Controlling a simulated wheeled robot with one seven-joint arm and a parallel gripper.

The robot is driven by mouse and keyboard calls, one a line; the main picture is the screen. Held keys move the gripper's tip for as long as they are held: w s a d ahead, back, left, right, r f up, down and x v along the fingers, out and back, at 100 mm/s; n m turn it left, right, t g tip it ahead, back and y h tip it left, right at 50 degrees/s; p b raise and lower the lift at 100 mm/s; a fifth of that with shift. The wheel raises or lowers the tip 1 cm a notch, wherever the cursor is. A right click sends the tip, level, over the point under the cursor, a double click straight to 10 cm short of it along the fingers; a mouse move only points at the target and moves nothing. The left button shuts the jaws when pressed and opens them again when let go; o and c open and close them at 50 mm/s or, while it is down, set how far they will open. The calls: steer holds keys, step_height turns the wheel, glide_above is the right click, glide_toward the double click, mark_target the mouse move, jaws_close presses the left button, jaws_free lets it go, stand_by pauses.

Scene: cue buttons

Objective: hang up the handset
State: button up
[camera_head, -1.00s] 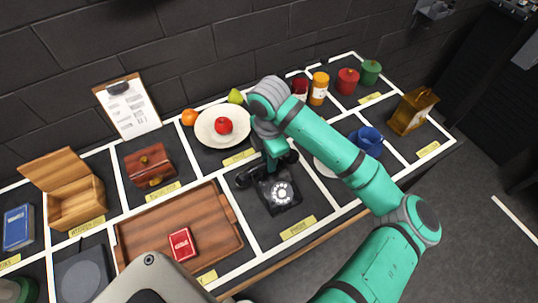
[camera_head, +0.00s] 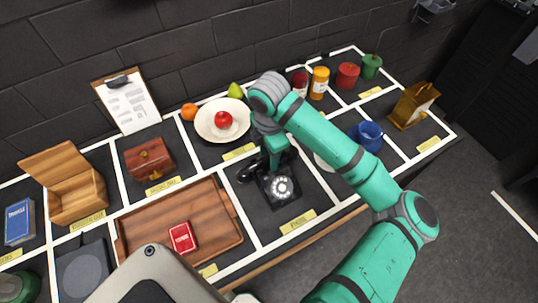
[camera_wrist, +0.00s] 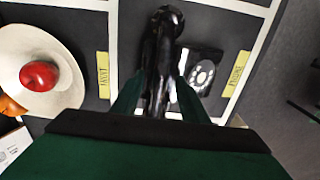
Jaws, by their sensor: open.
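The black telephone (camera_head: 280,187) with its white-ringed dial sits in its marked cell at the table's front. It also shows in the wrist view (camera_wrist: 203,73). The black handset (camera_wrist: 164,50) lies along the dial's left side in the wrist view; in the head view its left end (camera_head: 246,174) sticks out behind the telephone. I cannot tell whether it rests on the cradle. My gripper (camera_head: 274,156) is open, pointing down over the handset. In the wrist view its two green fingers (camera_wrist: 160,100) stand on either side of the handset's middle.
A plate (camera_head: 209,131) with a red apple (camera_head: 223,119) stands behind and left of the telephone. A wooden tray (camera_head: 135,250) with a red card box lies to the left. A blue mug (camera_head: 369,136) stands to the right, partly behind my arm.

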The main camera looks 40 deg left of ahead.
step_height(320, 180, up, 10)
steer(key=shift+r, duration=0.25)
stand_by(0.4)
